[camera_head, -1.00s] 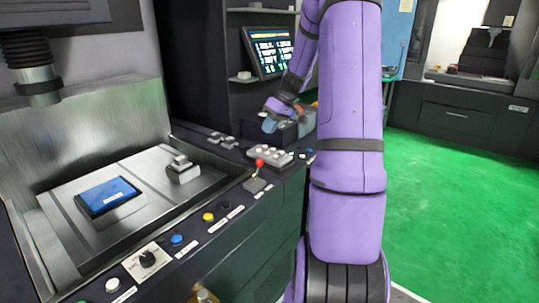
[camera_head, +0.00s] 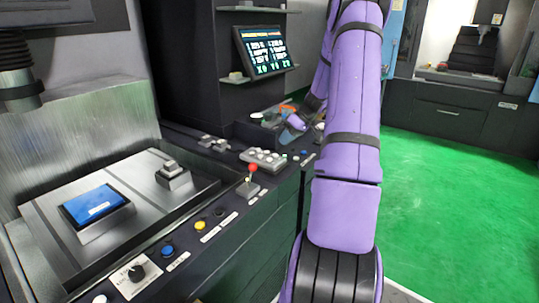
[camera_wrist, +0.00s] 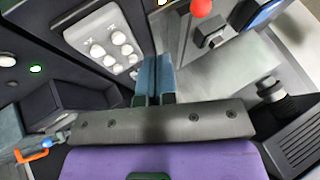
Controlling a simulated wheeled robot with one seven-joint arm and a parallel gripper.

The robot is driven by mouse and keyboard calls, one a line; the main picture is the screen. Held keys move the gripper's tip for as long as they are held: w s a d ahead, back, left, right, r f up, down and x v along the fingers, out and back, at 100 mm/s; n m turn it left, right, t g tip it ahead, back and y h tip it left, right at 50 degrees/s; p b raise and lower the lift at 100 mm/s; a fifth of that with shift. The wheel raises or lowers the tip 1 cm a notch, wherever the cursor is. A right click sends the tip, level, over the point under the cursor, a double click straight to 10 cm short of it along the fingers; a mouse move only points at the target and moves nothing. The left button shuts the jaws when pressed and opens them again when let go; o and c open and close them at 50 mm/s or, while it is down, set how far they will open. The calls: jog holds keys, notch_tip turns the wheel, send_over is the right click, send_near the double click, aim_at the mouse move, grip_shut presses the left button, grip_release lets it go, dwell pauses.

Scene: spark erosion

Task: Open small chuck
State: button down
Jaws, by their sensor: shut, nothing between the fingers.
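A small grey block fixture (camera_head: 173,176), which looks like the small chuck, sits on the metal machine bed (camera_head: 140,215), right of a blue-topped block (camera_head: 95,203). I cannot tell from here whether it is open or shut. My gripper (camera_head: 294,124) is beyond the control panel, well apart from the fixture. In the wrist view, the blue fingers (camera_wrist: 155,76) are together and empty. They point toward the white-button pad (camera_wrist: 106,43) and the machine bed.
A red-ball joystick (camera_head: 252,178) and several coloured buttons line the panel edge. A button pad (camera_head: 262,160) lies between joystick and gripper. A screen (camera_head: 263,50) stands behind. A spindle (camera_head: 17,75) hangs at upper left. Green floor (camera_head: 450,200) is clear at right.

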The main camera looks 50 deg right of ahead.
aim_at(250, 177)
jog(key=x, duration=1)
jog(key=shift+w+a+r, duration=0.1)
jog(key=shift+a+r, duration=0.05)
jog(key=shift+a, duration=0.8)
jog(key=shift+a+r, duration=0.15)
jog(key=shift+a, duration=0.85)
